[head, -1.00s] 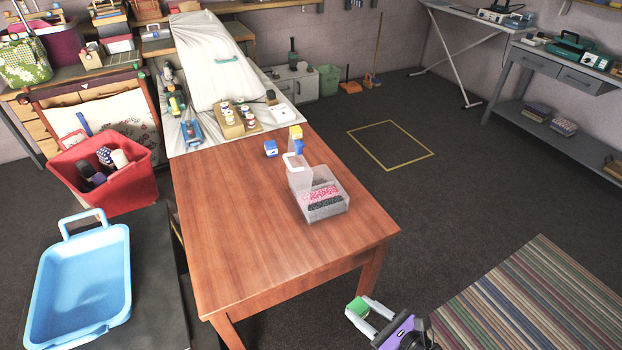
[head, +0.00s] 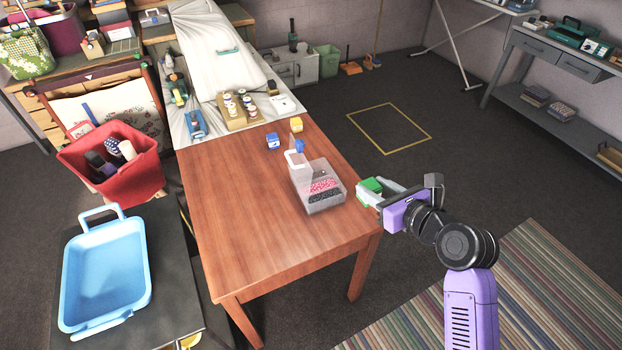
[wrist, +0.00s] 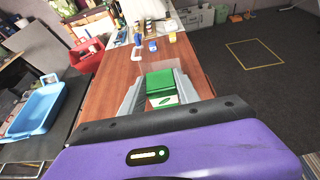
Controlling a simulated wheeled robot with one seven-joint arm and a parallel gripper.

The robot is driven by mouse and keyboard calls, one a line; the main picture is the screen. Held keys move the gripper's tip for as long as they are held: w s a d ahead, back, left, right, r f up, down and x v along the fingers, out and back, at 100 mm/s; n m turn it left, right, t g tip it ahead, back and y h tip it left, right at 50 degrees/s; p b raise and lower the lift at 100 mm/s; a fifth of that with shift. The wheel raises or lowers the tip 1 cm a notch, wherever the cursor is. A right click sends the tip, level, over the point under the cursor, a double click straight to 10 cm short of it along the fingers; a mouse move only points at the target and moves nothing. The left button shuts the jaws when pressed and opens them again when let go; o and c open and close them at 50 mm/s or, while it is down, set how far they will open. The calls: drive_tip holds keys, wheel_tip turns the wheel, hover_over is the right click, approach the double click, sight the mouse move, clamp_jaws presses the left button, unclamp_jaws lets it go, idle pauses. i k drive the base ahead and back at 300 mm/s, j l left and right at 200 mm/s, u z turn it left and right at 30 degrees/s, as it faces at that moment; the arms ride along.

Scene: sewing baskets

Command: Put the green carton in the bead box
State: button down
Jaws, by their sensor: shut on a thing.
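The green carton (head: 372,185) is held between the fingers of my gripper (head: 369,191), just off the right edge of the table in the head view. In the wrist view the carton (wrist: 162,87), green with a white label band, sits between the two grey fingers of my gripper (wrist: 161,92). The bead box (head: 327,205) is a clear open box on the table, with pink beads and black beads in separate compartments, to the left of my gripper. In the wrist view the carton and gripper largely hide the box.
A blue carton (head: 273,142) and a yellow carton (head: 296,125) stand behind the bead box. The wooden table (head: 250,230) is clear in front and left. A red bin (head: 140,178) and a blue tray (head: 147,262) are at left.

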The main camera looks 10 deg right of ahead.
sight(318, 185)
drive_tip(key=i+j, duration=0.2)
drive_tip(key=i, duration=0.3)
drive_tip(key=i+j, duration=0.2)
drive_tip(key=i, duration=0.25)
